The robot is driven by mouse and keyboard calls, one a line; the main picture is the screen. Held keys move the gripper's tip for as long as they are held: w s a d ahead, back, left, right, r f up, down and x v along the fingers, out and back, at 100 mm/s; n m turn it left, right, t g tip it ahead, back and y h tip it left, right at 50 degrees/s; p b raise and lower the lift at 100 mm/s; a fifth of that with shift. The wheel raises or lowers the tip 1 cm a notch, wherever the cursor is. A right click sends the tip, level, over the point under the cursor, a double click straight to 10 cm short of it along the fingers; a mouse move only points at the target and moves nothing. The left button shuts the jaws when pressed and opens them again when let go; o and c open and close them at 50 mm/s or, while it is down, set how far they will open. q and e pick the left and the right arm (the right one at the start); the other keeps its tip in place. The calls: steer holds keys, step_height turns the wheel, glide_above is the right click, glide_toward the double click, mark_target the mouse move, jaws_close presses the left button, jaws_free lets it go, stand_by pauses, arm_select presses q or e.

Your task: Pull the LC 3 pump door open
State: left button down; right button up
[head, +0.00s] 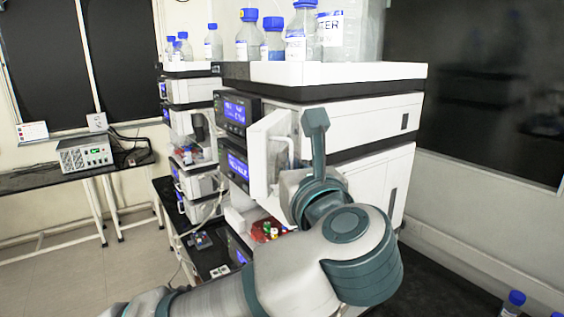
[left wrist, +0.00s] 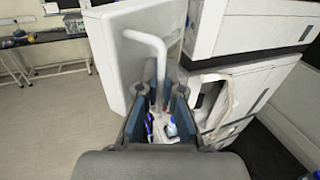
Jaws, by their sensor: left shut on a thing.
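The LC 3 pump door (head: 261,160) is a white panel standing out from the front of the tall white instrument stack, so it is open at least partway. Its pale bent handle (head: 285,137) shows just before my left gripper. In the left wrist view the door (left wrist: 116,62) stands at the left and the handle (left wrist: 160,62) runs down between the fingers. My left gripper (left wrist: 160,100) is shut on the handle. In the head view, my own wrist hides most of the fingers. My right gripper is in neither view.
Blue-capped bottles (head: 300,35) stand on the stack's top tray (head: 345,73). A second column (head: 190,92) stands behind to the left. A side bench (head: 45,180) carries a small grey device (head: 84,155). The floor (head: 110,270) at left is clear.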

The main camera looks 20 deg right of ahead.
arm_select(q)
steer(key=shift+s+d+f+n+y, duration=0.1)
steer(key=shift+s+d+n+y, duration=0.15)
steer(key=shift+d+y, duration=0.2)
steer(key=shift+s+d+f+n+y, duration=0.1)
steer(key=shift+d+n+y, duration=0.15)
steer(key=shift+d+y, duration=0.15)
steer(key=c, duration=1.4)
jaws_free()
steer(key=shift+a, duration=0.1)
steer(key=shift+c, duration=0.2)
steer(key=shift+o, duration=0.7)
steer(key=shift+s+a+r, duration=0.1)
steer(key=shift+a+r, duration=0.05)
steer(key=s, duration=1.2)
steer(key=shift+a, duration=0.2)
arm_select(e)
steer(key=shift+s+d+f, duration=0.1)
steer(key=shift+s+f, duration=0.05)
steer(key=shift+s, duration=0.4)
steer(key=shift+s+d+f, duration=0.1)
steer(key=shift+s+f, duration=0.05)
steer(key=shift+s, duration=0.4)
arm_select(q)
steer(key=shift+d, duration=0.1)
